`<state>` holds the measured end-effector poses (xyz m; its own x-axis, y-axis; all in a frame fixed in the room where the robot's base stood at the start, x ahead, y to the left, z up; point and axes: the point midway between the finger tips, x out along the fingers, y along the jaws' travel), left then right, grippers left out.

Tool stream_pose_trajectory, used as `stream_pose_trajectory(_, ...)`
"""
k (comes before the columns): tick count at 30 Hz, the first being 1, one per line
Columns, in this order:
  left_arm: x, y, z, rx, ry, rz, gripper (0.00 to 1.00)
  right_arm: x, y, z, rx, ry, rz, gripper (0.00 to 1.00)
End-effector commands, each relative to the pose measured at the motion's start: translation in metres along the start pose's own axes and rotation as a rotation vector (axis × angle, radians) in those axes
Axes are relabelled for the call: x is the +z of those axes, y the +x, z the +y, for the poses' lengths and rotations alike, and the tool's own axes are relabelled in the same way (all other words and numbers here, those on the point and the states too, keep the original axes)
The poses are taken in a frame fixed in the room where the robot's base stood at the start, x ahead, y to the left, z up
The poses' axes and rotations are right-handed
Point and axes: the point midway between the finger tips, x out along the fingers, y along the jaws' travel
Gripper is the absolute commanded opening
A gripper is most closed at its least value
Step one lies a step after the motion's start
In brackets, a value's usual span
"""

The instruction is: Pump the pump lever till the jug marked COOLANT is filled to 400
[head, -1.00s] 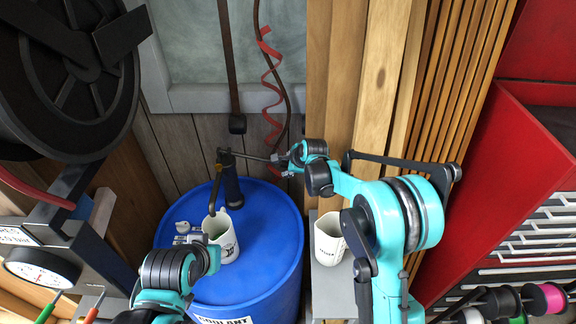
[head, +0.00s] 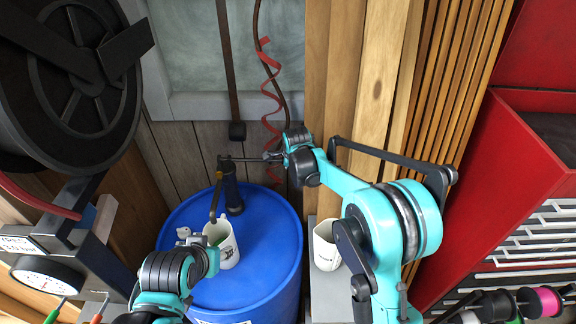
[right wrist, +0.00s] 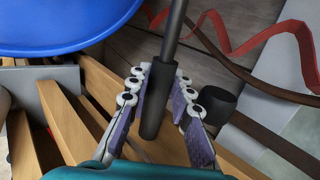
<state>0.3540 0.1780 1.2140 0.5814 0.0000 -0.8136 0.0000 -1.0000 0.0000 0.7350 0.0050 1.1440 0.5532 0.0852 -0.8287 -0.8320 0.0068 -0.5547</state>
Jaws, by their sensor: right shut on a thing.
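The pump (head: 232,190) stands on the blue drum with its dark lever (head: 245,159) reaching right, about level. My right gripper (head: 274,157) is shut on the lever's end; the right wrist view shows its pads around the black grip (right wrist: 155,100). A white jug (head: 226,252) stands on the drum under the spout (head: 216,200), with green inside. Its marking and level are too small to read. My left gripper (head: 190,237) is at the jug's left side; whether its fingers hold the jug is unclear.
A second white jug (head: 325,245) stands on a grey stand (head: 325,290) to the right, partly behind my right arm. A red coiled hose (head: 268,80) hangs behind. A red tool cabinet (head: 500,150) is at right.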

Motion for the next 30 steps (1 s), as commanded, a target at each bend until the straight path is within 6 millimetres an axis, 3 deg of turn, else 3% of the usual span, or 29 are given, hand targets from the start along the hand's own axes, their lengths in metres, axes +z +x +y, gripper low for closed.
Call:
stream_pose_trajectory(6,-0.012,-0.017,0.000,0.000,0.000,0.000,0.42,0.009,-0.039,-0.027,0.005,-0.106,0.154,0.00)
stream_pose_trajectory(15,-0.020,-0.029,0.000,0.000,0.000,0.000,0.42,0.027,-0.075,-0.052,0.013,-0.227,0.336,0.00)
stream_pose_trajectory(30,-0.025,-0.034,0.000,0.000,0.000,0.000,0.42,0.042,-0.096,-0.067,0.019,-0.306,0.458,0.00)
